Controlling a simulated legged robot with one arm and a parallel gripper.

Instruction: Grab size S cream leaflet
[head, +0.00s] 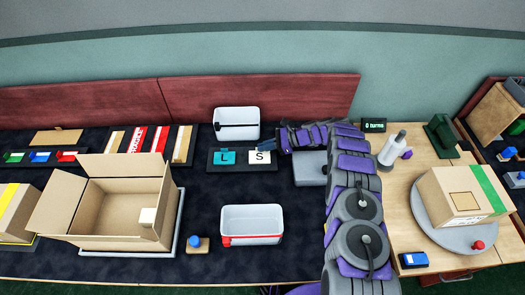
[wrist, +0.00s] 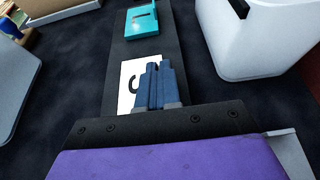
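The cream leaflet marked S (head: 262,157) sits at the right end of a dark holder (head: 240,168) in the head view. It also shows in the wrist view (wrist: 127,98), partly covered by my fingers. My gripper (head: 283,138) is at the leaflet's right side in the head view. In the wrist view its two blue fingers (wrist: 157,72) are side by side, with almost no gap, and overlap the leaflet. They look shut; I cannot tell whether any of the leaflet is between them.
A teal leaflet marked L (head: 224,158) sits left of the cream one. A white bin (head: 237,116) stands behind the holder and a red-striped bin (head: 252,212) in front. A grey block (head: 309,170) is close on the right. An open carton (head: 120,195) stands left.

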